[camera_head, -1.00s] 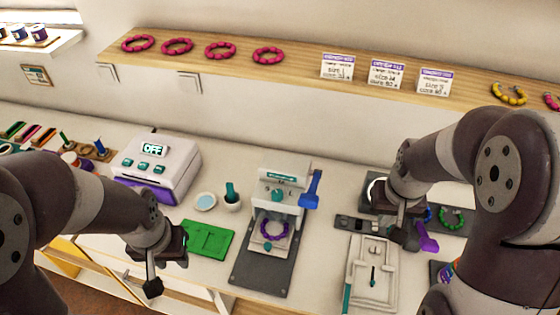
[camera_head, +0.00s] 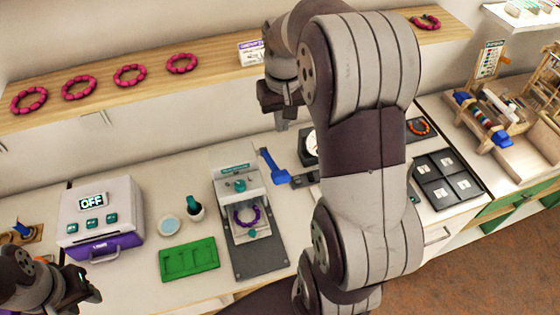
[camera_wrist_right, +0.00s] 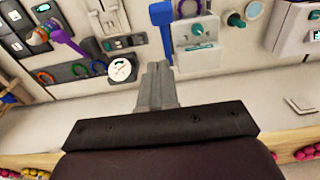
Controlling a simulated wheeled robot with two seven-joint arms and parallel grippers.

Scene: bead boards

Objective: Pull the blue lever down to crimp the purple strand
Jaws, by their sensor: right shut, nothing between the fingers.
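The blue lever (camera_head: 273,165) sticks up at the right side of the grey-white crimp press (camera_head: 229,183). In the right wrist view the blue lever (camera_wrist_right: 162,17) is just beyond the fingertips, with a visible gap. The purple strand (camera_head: 239,222) lies as a ring on the press bed, below the press head. My right gripper (camera_head: 281,126) is shut and empty, fingers pointing down, above and behind the lever; its closed fingers also show in the right wrist view (camera_wrist_right: 158,75). My left gripper (camera_head: 80,290) is low at the left, away from the press; its fingers are unclear.
A white and purple machine reading OFF (camera_head: 100,222) is further left. A wall shelf (camera_head: 215,70) with pink rings runs behind my right gripper.

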